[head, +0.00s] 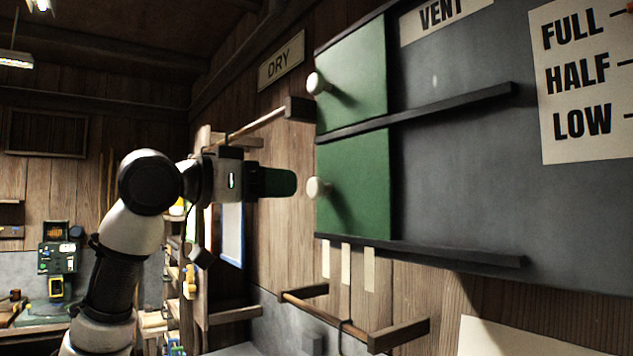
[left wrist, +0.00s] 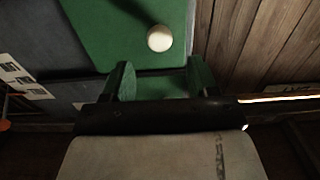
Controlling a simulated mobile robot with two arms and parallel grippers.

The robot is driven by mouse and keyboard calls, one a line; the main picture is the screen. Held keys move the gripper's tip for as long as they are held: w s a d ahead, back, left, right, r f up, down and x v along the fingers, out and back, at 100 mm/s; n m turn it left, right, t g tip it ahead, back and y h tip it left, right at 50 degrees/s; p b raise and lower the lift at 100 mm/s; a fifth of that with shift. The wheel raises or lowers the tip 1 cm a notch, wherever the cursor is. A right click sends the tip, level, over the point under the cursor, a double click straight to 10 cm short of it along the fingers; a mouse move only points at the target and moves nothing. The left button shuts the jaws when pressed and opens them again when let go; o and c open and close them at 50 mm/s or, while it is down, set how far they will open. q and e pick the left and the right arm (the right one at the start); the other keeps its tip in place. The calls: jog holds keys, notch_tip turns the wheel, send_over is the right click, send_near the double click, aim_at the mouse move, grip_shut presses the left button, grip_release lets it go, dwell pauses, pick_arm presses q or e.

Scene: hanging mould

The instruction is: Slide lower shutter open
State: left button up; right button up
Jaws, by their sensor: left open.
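The lower shutter (head: 355,185) is a green panel on the dark grey board, at the left end of its track between two black rails. Its round white knob (head: 318,187) stands out near its left edge. My left gripper (head: 285,182) is just left of the knob, apart from it in the picture. In the left wrist view the gripper (left wrist: 162,78) is open with nothing between its two fingers. There the knob (left wrist: 159,38) shows beyond the fingertips, on the green lower shutter (left wrist: 120,30). My right gripper is in neither view.
The green upper shutter (head: 355,85) with its own white knob (head: 316,83) is above. A wooden bar (head: 255,128) projects left of the board, and another rod (head: 325,315) lies below. The grey board (head: 455,170) right of the lower shutter is clear.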

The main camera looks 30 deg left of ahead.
aim_at(312, 185)
pick_arm(q)
jog(key=p+x, duration=0.2)
jog(key=x, duration=0.5)
jog(key=shift+d+r, duration=0.1)
jog(key=shift+w+d, duration=0.15)
jog(key=shift+w, duration=0.3)
